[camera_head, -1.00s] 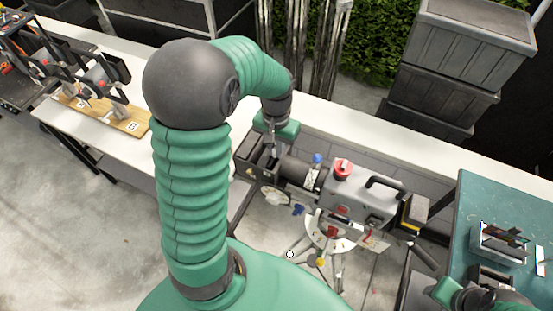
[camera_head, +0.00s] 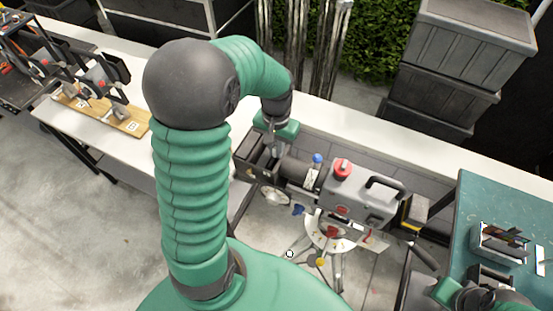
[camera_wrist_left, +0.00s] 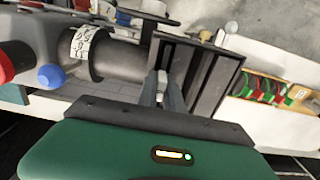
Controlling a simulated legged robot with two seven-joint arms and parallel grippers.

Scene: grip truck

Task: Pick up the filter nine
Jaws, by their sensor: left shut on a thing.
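My left gripper (camera_head: 272,147) reaches down at the dark matte box (camera_head: 247,157) on the front of the grey film camera (camera_head: 362,197). In the left wrist view its fingers (camera_wrist_left: 164,90) are shut at the dark upright frames of the matte box (camera_wrist_left: 215,80). They hold a thin piece there, which the fingers mostly hide. I cannot read a nine on it, so I cannot tell if it is filter nine. My right gripper (camera_head: 488,280) is low at the right by the teal table, partly cut off, its jaws unclear.
A wooden board (camera_head: 130,122) with labelled stands lies on the white table (camera_head: 65,115) at left. The camera's lens barrel (camera_wrist_left: 120,62) is close beside the left gripper. A teal table (camera_head: 500,200) with a small grey holder (camera_head: 492,243) is at right. Dark crates (camera_head: 465,50) are stacked behind.

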